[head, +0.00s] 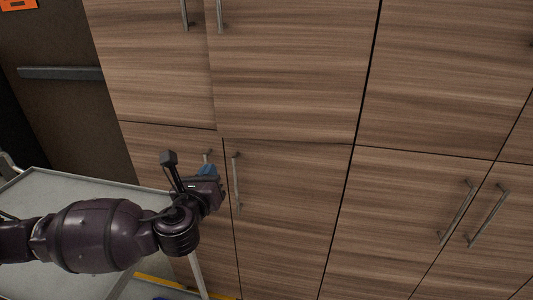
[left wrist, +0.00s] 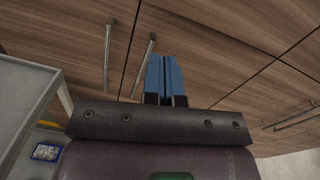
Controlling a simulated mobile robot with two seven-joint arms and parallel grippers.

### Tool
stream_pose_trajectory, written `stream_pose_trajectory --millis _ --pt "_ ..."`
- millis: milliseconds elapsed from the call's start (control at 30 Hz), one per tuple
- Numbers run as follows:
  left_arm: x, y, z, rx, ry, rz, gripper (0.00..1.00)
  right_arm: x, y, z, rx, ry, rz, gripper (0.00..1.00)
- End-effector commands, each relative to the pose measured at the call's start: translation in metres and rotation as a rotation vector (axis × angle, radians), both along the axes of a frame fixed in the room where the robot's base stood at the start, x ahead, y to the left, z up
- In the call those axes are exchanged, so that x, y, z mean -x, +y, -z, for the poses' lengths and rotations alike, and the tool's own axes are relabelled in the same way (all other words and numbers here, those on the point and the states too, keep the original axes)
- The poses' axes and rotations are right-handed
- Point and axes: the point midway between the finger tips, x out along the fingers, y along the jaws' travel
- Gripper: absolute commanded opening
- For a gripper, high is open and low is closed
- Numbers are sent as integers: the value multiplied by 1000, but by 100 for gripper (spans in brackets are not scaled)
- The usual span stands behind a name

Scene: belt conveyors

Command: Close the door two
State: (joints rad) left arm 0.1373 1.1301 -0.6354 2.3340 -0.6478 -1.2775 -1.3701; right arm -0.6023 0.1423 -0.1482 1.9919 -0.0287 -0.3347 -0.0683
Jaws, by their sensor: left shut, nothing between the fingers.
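Wood-grain cabinet doors fill the head view, and no label shows which is door two. The lower left door (head: 150,150) and the lower middle door (head: 285,210) have upright metal handles near their shared seam. Both look flush or nearly so. The upper middle door (head: 290,70) has its lower left corner slightly out of line with its left neighbour; I cannot tell if it is ajar. My left gripper (head: 208,170) is in front of the lower left door, close to its handle. Its blue fingers (left wrist: 165,78) are together and empty. My right gripper is out of view.
A grey cart-like surface (head: 60,190) stands at the left, under my left arm. It also shows at the left of the left wrist view (left wrist: 25,85). More closed doors with handles (head: 458,212) are at the right. A dark door with a bar (head: 60,73) is at far left.

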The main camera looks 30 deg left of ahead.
Motion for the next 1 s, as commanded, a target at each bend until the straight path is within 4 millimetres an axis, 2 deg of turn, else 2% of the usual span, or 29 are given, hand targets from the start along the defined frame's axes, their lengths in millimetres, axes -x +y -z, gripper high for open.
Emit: stream_pose_trajectory --millis 133,367,1000 --pt "3 8 -2 -133 31 -52 0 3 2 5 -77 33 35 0" --pt "-5 11 -2 -178 48 -54 0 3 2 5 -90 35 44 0" --pt "-104 47 -2 -173 47 -54 0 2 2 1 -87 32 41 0"
